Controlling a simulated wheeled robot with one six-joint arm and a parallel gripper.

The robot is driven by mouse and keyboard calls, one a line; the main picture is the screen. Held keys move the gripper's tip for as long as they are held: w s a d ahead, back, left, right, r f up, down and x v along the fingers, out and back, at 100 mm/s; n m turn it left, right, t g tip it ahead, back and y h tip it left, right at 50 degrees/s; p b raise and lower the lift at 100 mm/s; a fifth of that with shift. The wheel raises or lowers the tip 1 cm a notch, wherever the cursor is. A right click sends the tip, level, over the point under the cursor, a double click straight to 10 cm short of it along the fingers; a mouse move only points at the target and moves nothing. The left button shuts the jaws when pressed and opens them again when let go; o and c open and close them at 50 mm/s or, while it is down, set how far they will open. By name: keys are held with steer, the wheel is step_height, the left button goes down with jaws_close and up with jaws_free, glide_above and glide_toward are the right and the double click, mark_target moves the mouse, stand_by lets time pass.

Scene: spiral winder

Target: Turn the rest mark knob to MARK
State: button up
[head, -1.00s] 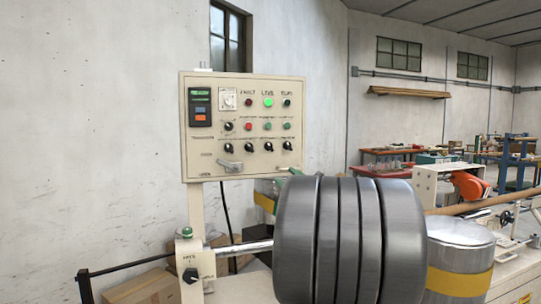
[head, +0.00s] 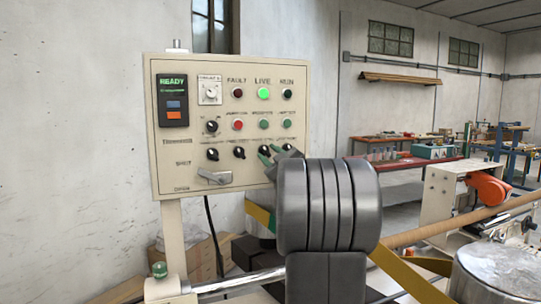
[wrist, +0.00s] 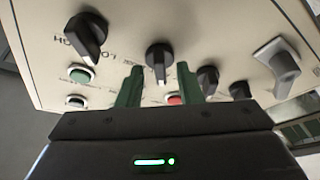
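The cream control panel (head: 200,110) bears a row of black knobs along its lower part. My gripper (head: 268,156) is at the right end of this row in the head view. In the wrist view its green fingers (wrist: 158,78) are open and apart, with one black knob (wrist: 160,57) showing between and just beyond the tips. I cannot tell whether they touch it. Another black knob (wrist: 88,35) is to its left, pointer tilted. The small lettering by the knobs is not readable enough to tell which one is marked REST or MARK.
A grey lever handle (wrist: 277,60) and two smaller black knobs (wrist: 208,80) are to the right in the wrist view. A green button (wrist: 80,73) and a red button (wrist: 174,98) are close to the fingers.

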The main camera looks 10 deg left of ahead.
steer(key=shift+c, duration=0.4)
jaws_close()
